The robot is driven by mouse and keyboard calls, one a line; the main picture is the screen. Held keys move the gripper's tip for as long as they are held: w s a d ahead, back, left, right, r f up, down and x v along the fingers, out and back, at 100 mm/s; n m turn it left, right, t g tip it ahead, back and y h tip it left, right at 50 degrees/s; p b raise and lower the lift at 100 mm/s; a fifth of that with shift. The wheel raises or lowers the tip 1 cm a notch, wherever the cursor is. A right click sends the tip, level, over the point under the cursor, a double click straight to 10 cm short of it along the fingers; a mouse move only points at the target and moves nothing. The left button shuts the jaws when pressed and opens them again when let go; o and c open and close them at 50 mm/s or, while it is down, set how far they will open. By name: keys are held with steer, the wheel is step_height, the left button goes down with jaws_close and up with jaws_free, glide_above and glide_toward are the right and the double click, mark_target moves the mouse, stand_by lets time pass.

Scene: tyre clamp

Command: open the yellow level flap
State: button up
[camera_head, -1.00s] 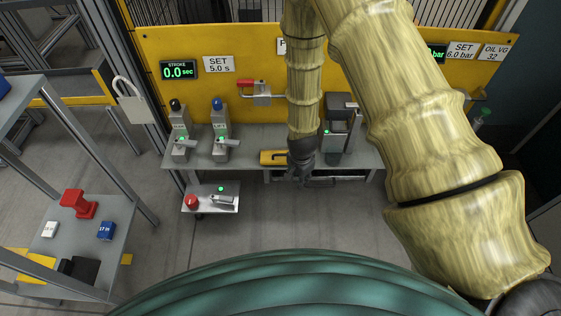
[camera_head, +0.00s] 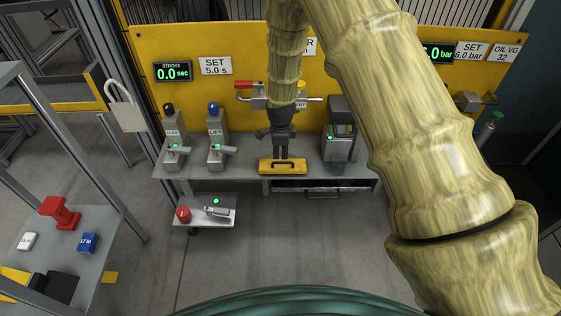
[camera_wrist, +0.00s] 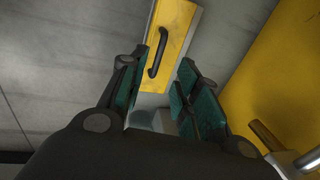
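The yellow flap (camera_head: 275,167) lies on the front edge of the grey bench, with a dark handle across it. In the wrist view the flap (camera_wrist: 176,22) and its dark bar handle (camera_wrist: 158,53) show beyond my fingertips. My gripper (camera_head: 281,153) is just behind and above the flap in the head view, pointing down. In the wrist view my gripper (camera_wrist: 163,85) has its green-padded fingers apart, with a gap between them and nothing held. The flap looks closed. A pale rounded thing (camera_wrist: 143,118) shows partly between the fingers.
Lever units with a black knob (camera_head: 173,130) and a blue knob (camera_head: 215,135) stand left on the bench (camera_head: 240,172). A dark-topped unit (camera_head: 340,140) stands right. A yellow panel (camera_head: 235,50) with a red-handled valve (camera_head: 244,86) rises behind.

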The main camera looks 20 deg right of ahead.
mark_target(283, 162)
steer(key=f, duration=0.2)
steer(key=w+f+b, duration=0.1)
steer(key=f, duration=0.4)
steer(key=shift+w+d+f+b, duration=0.15)
steer(key=shift+w+d+b, duration=0.1)
steer(key=shift+b, duration=0.1)
steer(key=shift+c, duration=0.2)
jaws_close()
